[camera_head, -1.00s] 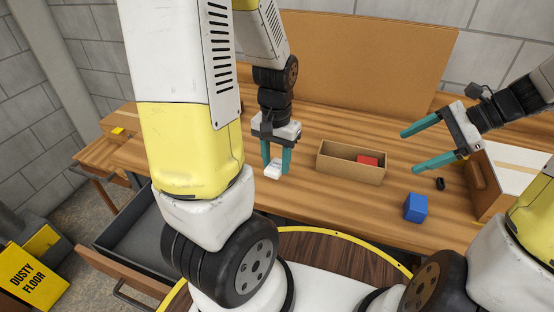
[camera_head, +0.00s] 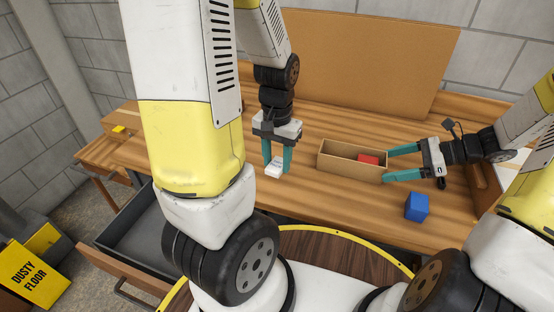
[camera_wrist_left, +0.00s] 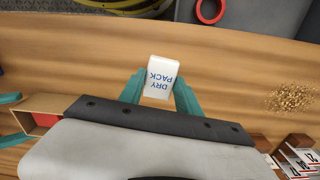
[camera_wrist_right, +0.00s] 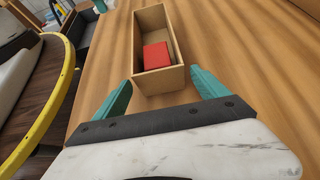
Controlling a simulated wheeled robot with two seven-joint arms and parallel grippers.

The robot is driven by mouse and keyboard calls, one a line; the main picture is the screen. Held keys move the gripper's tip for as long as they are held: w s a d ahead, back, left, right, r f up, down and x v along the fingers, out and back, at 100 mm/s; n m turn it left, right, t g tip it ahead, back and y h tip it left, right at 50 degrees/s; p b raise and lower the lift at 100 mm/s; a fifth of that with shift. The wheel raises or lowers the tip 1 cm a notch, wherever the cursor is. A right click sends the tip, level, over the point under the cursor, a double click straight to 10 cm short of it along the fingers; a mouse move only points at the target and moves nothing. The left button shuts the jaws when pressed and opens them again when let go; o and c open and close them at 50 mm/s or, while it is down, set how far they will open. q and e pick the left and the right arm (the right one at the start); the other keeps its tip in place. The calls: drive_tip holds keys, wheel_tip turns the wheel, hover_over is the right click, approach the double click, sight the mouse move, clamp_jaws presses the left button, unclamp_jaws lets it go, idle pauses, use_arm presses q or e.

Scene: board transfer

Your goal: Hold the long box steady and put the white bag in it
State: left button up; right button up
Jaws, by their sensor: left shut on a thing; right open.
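The long box (camera_head: 346,168) is an open cardboard box on the table, with a red block (camera_head: 368,160) inside its right end. The white bag (camera_head: 274,171) is held between the fingers of my left gripper (camera_head: 277,158), left of the long box. In the left wrist view the bag (camera_wrist_left: 160,77) reads "DRY PACK". My right gripper (camera_head: 404,163) is open at the right end of the long box, its fingers pointing at it. In the right wrist view the near end of the box (camera_wrist_right: 160,80) lies just ahead between the open fingers (camera_wrist_right: 163,98).
A blue cube (camera_head: 416,206) sits near the table's front edge, right of the box. An open grey drawer (camera_head: 145,232) hangs below the table at left. A brown board (camera_head: 350,60) stands at the back. In the left wrist view a red ring (camera_wrist_left: 210,10) and scattered grains (camera_wrist_left: 290,98) show.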

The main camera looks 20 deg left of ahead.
drive_tip(key=shift+x, duration=2)
drive_tip(key=c, duration=0.9)
